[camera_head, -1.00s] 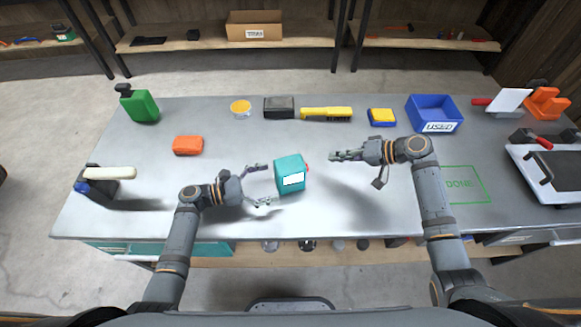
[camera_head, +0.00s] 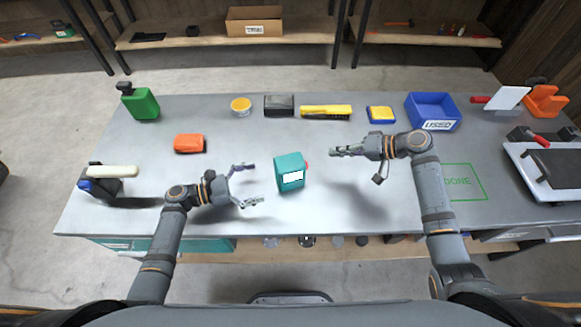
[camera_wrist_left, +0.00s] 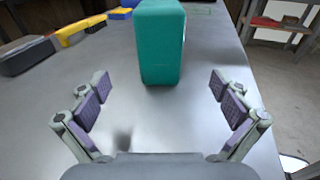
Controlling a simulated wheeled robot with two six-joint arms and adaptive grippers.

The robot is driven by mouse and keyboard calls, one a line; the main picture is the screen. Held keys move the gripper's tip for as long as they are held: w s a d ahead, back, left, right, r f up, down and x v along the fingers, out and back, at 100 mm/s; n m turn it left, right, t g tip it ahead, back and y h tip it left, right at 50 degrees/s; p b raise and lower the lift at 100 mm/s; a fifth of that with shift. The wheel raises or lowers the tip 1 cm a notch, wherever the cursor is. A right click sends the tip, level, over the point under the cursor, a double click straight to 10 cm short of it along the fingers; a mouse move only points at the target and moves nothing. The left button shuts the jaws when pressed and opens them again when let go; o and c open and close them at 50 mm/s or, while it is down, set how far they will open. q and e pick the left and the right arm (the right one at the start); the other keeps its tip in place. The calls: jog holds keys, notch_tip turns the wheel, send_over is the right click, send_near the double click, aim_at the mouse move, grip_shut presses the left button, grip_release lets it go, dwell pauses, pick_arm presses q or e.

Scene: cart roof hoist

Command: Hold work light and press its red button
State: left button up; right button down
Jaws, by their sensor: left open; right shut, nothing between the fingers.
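The work light (camera_head: 289,168) is a teal box with a white panel facing me, standing upright on the grey table (camera_head: 345,215). Its red button (camera_head: 306,165) shows on its right side. My left gripper (camera_head: 256,184) is open and empty to the left of the light, with a gap between them. In the left wrist view the light (camera_wrist_left: 161,45) stands ahead, between and beyond the open fingers (camera_wrist_left: 160,108); the button is hidden there. My right gripper (camera_head: 333,151) is shut and empty, to the right of the light and apart from it.
An orange box (camera_head: 189,143) and a green canister (camera_head: 140,103) are at left. A yellow tool (camera_head: 326,111), a black box (camera_head: 279,105) and a blue bin (camera_head: 433,112) line the back. A green DONE outline (camera_head: 461,183) is at right. Table around the light is clear.

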pick_arm(q)
jog(key=v, duration=1.2)
jog(key=shift+f, duration=0.1)
